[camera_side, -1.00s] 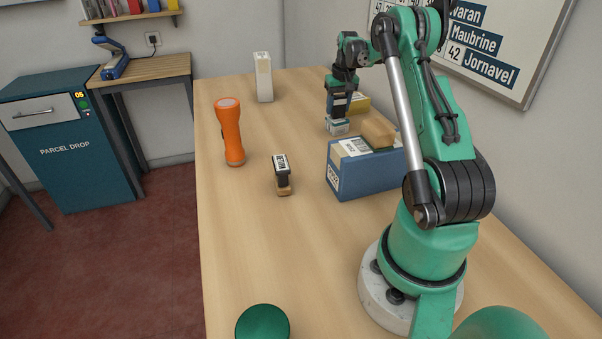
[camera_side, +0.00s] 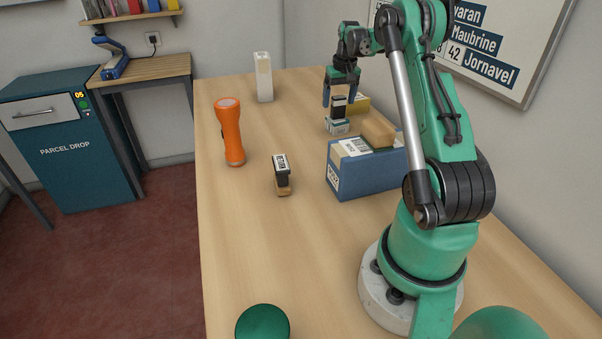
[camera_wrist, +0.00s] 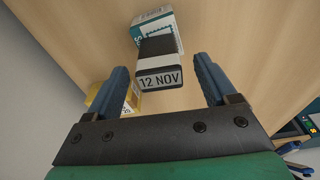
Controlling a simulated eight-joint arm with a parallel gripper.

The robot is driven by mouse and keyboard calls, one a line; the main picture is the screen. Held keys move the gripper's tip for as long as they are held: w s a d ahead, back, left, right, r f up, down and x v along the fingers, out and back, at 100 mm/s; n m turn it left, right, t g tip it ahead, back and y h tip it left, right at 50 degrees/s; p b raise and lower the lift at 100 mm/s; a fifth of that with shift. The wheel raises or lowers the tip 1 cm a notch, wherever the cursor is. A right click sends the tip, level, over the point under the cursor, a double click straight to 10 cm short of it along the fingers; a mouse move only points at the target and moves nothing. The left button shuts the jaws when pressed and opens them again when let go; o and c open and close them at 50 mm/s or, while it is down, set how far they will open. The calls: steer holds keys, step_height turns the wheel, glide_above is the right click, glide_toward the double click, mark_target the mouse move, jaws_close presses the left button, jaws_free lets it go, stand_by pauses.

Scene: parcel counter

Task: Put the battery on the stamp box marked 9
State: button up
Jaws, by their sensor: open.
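A black stamp (camera_side: 338,108) with a "12 NOV" label stands on a small white-and-teal box (camera_side: 338,127) behind the blue crate. The wrist view shows the stamp (camera_wrist: 159,68) on that box (camera_wrist: 154,18); I cannot read a 9 on it. My gripper (camera_side: 340,99) is open above the box, its fingers either side of the stamp's upper part, apparently without touching it. The wrist view shows a gap on each side between the fingers (camera_wrist: 160,72) and the stamp. I cannot make out anything that is clearly a battery.
The blue crate (camera_side: 370,180) holding parcels stands in front of the box. A yellow box (camera_side: 360,104) is close behind it. An orange torch (camera_side: 231,135), a "RETURN" stamp (camera_side: 282,175) and a tall white carton (camera_side: 263,78) stand to the left.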

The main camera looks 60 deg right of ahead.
step_height(320, 180, up, 9)
steer(key=s+a, duration=0.1)
steer(key=w+a+r+n+t, duration=0.1)
steer(key=w+a+r+n, duration=0.15)
steer(key=a, duration=0.65)
steer(key=w+a+r+n+t, duration=0.1)
steer(key=w+a, duration=0.3)
steer(key=a, duration=0.4)
steer(key=s+a+f+n+t, duration=0.2)
steer(key=s+a+f, duration=0.1)
steer(key=a, duration=0.7)
steer(key=s+a+f+n+t+y, duration=0.1)
steer(key=s+a+f+n+t, duration=0.1)
steer(key=a, duration=0.8)
steer(key=shift+s+a+f+n, duration=0.3)
steer(key=shift+s+f+n, duration=0.25)
steer(key=shift+s+n, duration=0.15)
